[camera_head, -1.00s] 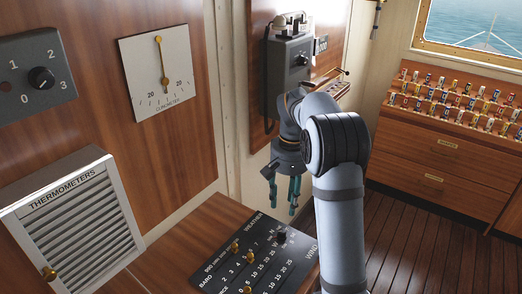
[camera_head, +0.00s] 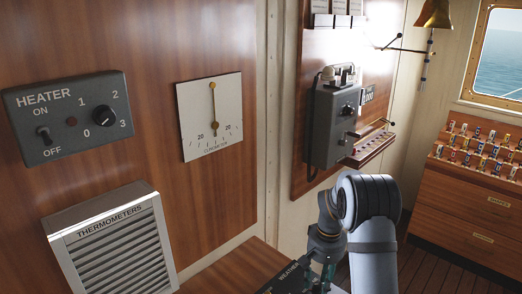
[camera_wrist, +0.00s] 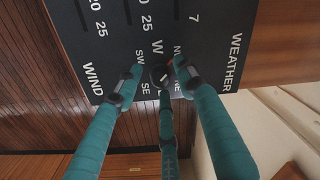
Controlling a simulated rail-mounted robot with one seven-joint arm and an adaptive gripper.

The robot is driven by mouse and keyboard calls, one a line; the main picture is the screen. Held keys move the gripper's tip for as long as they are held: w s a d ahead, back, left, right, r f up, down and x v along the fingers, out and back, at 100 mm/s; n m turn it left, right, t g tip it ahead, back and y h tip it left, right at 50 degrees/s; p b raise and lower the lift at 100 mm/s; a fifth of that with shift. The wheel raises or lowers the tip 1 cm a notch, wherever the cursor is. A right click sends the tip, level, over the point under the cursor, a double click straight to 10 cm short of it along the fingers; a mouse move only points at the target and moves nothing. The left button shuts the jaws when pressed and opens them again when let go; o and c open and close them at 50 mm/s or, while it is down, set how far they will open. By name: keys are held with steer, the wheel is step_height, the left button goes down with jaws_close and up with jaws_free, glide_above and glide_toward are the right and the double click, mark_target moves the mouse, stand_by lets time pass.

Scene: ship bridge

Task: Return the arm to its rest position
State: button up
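My arm (camera_head: 372,225) is bent at the lower right of the head view, with my gripper (camera_head: 318,278) pointing down at the bottom edge. In the wrist view my gripper (camera_wrist: 157,90) has its teal fingers spread apart and nothing held between them. The black weather panel (camera_wrist: 120,45) lies beyond the fingers, with a small round dark knob (camera_wrist: 160,75) seen between them. I cannot tell the exact gap between fingertips and panel. In the head view only a corner of the panel (camera_head: 285,281) shows beside the gripper.
A heater switch box (camera_head: 70,118), a clinometer (camera_head: 211,115) and a louvred thermometers box (camera_head: 115,245) are on the left wall. A grey telephone box (camera_head: 333,125) is behind my arm. A bell (camera_head: 433,14) hangs upper right, above a wooden cabinet (camera_head: 465,215). Floor shows between.

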steer(key=shift+r, duration=0.1)
stand_by(0.3)
steer(key=shift+r+b, duration=0.35)
step_height(320, 180, up, 11)
step_height(320, 180, down, 12)
steer(key=shift+s+r, duration=0.15)
steer(key=shift+r, duration=0.1)
steer(key=n+p, duration=0.2)
steer(key=shift+r+p, duration=0.1)
steer(key=shift+p, duration=0.3)
steer(key=n+p, duration=0.2)
steer(key=shift+r+n, duration=0.1)
steer(key=shift+n, duration=0.3)
steer(key=n+p, duration=0.3)
steer(key=n, duration=0.1)
steer(key=shift+w, duration=0.2)
step_height(320, 180, up, 8)
steer(key=shift+d+f+b, duration=0.15)
steer(key=shift+f+b, duration=0.05)
steer(key=shift+b, duration=0.65)
